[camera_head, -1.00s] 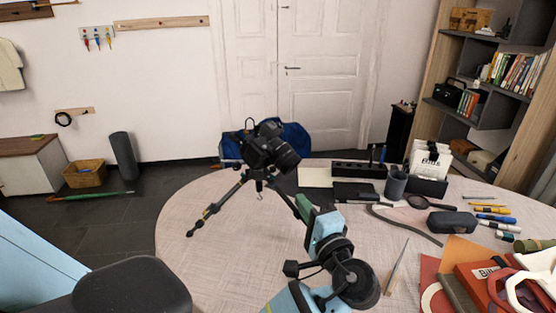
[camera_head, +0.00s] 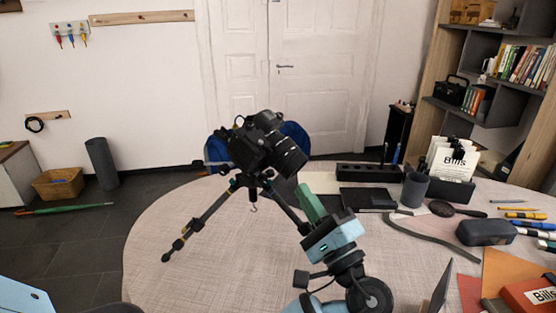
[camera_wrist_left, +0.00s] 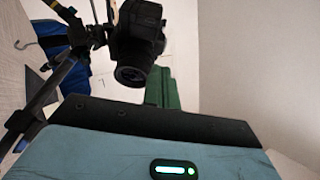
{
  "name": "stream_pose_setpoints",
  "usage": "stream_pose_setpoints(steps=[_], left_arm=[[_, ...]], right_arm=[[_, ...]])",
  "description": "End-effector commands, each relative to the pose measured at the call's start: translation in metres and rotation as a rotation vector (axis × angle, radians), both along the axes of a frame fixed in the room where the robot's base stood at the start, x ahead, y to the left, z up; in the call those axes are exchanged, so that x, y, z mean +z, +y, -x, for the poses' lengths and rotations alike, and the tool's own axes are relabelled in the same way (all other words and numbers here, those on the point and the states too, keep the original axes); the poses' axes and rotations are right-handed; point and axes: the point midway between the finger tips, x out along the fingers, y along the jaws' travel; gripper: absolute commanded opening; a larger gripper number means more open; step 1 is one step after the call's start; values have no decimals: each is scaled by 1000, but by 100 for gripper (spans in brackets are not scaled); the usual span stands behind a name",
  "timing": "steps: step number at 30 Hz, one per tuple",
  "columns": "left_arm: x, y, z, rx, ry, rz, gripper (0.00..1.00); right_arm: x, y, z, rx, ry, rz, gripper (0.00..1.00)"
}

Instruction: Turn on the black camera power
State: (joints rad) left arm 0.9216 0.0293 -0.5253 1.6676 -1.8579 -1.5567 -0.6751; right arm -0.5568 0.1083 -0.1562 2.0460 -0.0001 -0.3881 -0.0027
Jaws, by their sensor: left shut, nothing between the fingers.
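The black camera (camera_head: 265,143) sits on a tripod (camera_head: 208,215) that stands on the round table (camera_head: 230,275). Its lens faces right and slightly down. My left gripper (camera_head: 303,190), with green fingers, is shut and empty, just below and right of the lens in the head view. In the left wrist view the camera (camera_wrist_left: 138,40) hangs at the top centre, and the green fingers (camera_wrist_left: 160,86) show beside and below it. I cannot tell whether the fingers touch the camera. The power switch cannot be made out. My right gripper is in neither view.
Right of the gripper are a black box (camera_head: 368,199), a dark cup (camera_head: 415,190), a letter holder (camera_head: 450,185), a magnifying glass (camera_head: 442,208) and a grey case (camera_head: 486,232). A blue chair (camera_head: 216,150) stands behind the camera. The table's left front is clear.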

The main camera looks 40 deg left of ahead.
Motion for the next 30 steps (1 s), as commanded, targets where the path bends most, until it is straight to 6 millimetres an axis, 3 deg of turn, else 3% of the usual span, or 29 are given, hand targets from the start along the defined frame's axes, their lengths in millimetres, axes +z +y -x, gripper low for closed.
stream_pose_setpoints(steps=[14, 30], left_arm=[[2, 3, -1, 2, -1, -2, 0], [40, 68, -25, 3, -1, -3, 0]], right_arm=[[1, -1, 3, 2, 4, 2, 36], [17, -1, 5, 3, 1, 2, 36]])
